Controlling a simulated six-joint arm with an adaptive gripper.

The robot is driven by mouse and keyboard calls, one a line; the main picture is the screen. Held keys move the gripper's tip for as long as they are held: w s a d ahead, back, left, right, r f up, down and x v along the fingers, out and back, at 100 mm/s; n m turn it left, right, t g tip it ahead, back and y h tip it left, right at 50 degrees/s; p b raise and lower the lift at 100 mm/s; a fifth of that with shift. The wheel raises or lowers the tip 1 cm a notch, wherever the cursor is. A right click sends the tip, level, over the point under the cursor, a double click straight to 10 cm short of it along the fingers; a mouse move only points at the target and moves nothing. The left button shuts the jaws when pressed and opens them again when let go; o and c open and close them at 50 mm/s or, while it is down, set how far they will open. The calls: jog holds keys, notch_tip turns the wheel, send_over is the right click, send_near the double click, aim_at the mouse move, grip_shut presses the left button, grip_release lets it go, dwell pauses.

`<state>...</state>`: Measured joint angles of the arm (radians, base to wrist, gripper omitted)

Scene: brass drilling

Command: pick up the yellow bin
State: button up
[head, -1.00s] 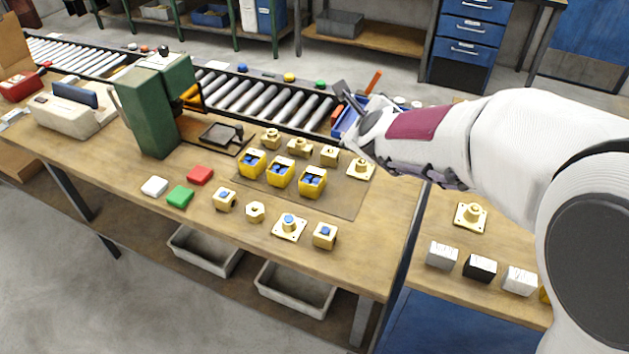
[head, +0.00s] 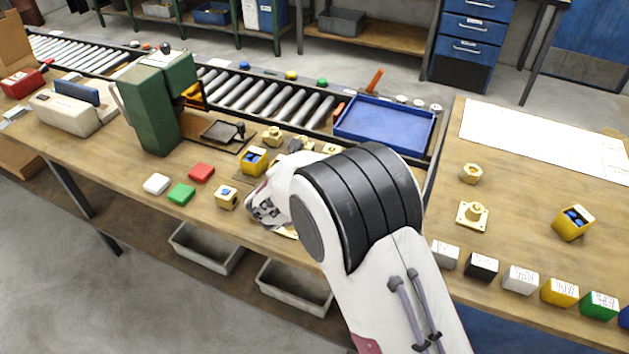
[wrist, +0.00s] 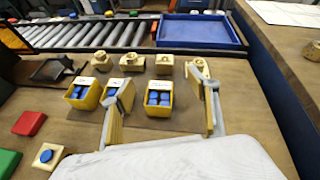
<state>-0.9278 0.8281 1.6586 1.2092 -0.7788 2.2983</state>
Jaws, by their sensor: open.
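Three small yellow bins with blue pieces inside stand in a row on a brown mat: the left bin (wrist: 83,94), the middle bin (wrist: 111,92) and the right bin (wrist: 158,99). In the wrist view my gripper (wrist: 164,82) is open, its fingers spread on either side of the right bin. The left finger overlaps the middle bin in the picture; I cannot tell whether it touches. In the head view the left bin (head: 254,161) shows, while my arm hides the others. Another yellow bin (head: 573,222) with blue pieces stands on the right-hand table.
Brass parts (wrist: 102,61) stand behind the bins. A blue tray (head: 385,122) lies beyond, near the roller conveyor (head: 262,95). A green machine (head: 150,110) stands left. Red (head: 202,172), green (head: 181,194) and white (head: 156,184) blocks lie at the front left.

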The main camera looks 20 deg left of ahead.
jog(key=s+f+m, duration=0.1)
jog(key=f, duration=0.1)
jog(key=s+f+m+h, duration=0.1)
jog(key=f, duration=0.1)
jog(key=s+a+f+m, duration=0.1)
jog(key=f, duration=0.1)
jog(key=shift+a+h, duration=0.1)
jog(key=shift+h, duration=0.2)
jog(key=shift+w, duration=0.1)
jog(key=shift+x, duration=1.3)
jog(key=shift+r+x, duration=0.15)
jog(key=shift+x, duration=1.15)
jog(key=shift+r+x, duration=0.2)
jog(key=shift+x, duration=1.1)
jog(key=shift+w, duration=0.15)
jog(key=c, duration=1.2)
